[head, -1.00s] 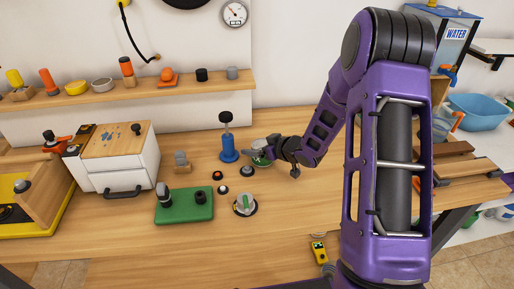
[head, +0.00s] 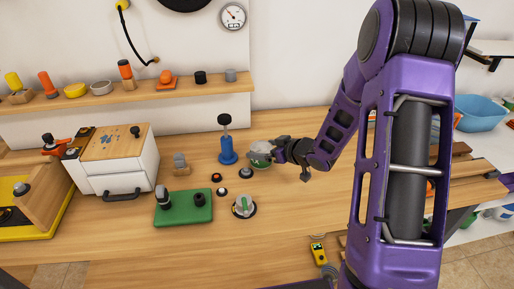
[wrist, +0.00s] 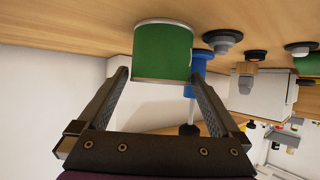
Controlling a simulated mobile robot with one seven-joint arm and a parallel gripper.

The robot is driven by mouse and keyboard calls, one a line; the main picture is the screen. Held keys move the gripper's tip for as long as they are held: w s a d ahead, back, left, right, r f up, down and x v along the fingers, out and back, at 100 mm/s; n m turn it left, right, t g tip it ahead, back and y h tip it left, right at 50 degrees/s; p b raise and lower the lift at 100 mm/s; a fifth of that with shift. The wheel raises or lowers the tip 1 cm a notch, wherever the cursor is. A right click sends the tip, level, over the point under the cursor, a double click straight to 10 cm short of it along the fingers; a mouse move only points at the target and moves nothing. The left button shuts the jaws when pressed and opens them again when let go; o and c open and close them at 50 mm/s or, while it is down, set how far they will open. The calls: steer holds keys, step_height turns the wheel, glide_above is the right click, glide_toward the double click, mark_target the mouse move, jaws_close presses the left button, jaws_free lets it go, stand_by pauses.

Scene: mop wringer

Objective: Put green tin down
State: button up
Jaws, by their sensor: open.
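The green tin (head: 261,163) stands upright on the wooden workbench (head: 300,215), just right of the blue post with a black knob (head: 227,148). In the wrist view, which looks upside down, the green tin (wrist: 162,52) rests on the bench surface, with its pale rim toward my gripper. My gripper (wrist: 161,76) is open, with its fingertips at either side of the tin's near end and a gap visible. In the head view my gripper (head: 274,150) reaches the tin from the right and hides part of it.
Small buttons and a dial (head: 243,207) sit left and in front of the tin. A green block (head: 183,208) and a white box with a wooden lid (head: 118,165) stand further left. The bench front right of the dial is clear.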

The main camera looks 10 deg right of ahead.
mark_target(264, 150)
steer(key=v, duration=0.7)
steer(key=shift+s+p, duration=0.1)
steer(key=shift+p, duration=0.25)
steer(key=w+d+r+m+g+h, duration=0.1)
steer(key=w+d+r+m+h, duration=0.3)
steer(key=d+h, duration=0.4)
steer(key=s+a+r+g+y, duration=0.1)
steer(key=s+a+r+g, duration=0.15)
steer(key=a, duration=0.25)
steer(key=s+a+r+g+y, duration=0.1)
steer(key=s+a+r+g, duration=0.15)
steer(key=a, duration=0.35)
steer(key=x, duration=0.5)
steer(key=w+b+x, duration=0.1)
steer(key=x, duration=0.4)
steer(key=shift+w+d, duration=0.1)
steer(key=shift+d, duration=0.05)
steer(key=shift+w+a+x, duration=0.1)
steer(key=shift+w+x, duration=0.05)
steer(key=shift+x, duration=1.3)
steer(key=shift+w+a+x, duration=0.1)
steer(key=shift+x, duration=1.4)
